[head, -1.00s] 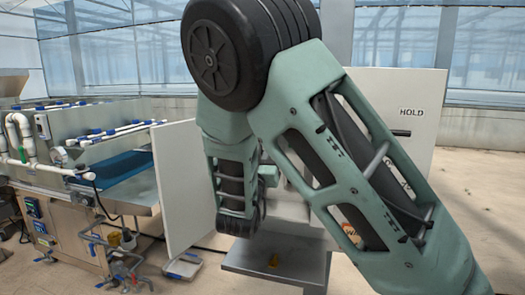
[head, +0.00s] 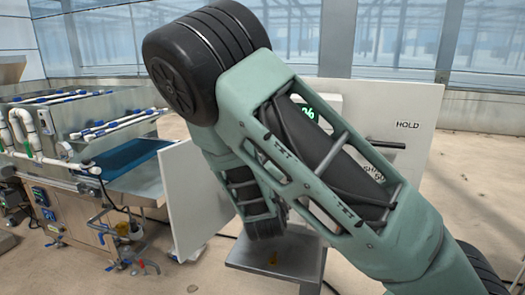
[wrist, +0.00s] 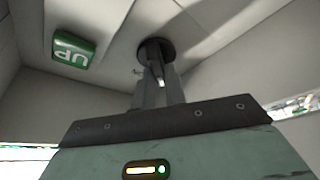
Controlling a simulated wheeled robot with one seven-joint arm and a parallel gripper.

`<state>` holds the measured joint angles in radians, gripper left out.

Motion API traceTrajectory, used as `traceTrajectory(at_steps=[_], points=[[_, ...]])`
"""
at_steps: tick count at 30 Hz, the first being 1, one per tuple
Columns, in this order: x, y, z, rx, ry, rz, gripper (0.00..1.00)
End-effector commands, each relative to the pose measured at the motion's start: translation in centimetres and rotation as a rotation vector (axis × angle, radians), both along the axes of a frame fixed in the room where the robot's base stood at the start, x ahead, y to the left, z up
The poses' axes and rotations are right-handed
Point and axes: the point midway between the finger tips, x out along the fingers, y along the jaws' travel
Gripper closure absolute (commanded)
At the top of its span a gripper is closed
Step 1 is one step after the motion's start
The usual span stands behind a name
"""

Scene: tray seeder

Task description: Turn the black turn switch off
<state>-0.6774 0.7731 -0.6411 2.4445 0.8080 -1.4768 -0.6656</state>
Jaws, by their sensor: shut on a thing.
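In the wrist view, the black turn switch (wrist: 168,47) is a dark round knob on a pale panel, partly hidden by the fingers. My gripper (wrist: 157,72) has its fingertips at the knob and is shut on it. Which way the knob points is hard to tell. In the head view, my arm hides the switch and the fingers.
A green UP button (wrist: 73,48) sits left of the switch in the wrist view. The head view shows a white panel marked HOLD (head: 420,145), a white open door (head: 184,205), a grey shelf (head: 300,258) and a metal machine (head: 85,195) with pipes at left.

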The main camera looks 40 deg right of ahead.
Motion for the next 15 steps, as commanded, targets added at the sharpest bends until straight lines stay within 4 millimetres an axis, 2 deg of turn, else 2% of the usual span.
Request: traceTrajectory(at_steps=[15], points=[[0.03, 0.06, -0.06, -0.096, 0.123, 0.000, 1.00]])
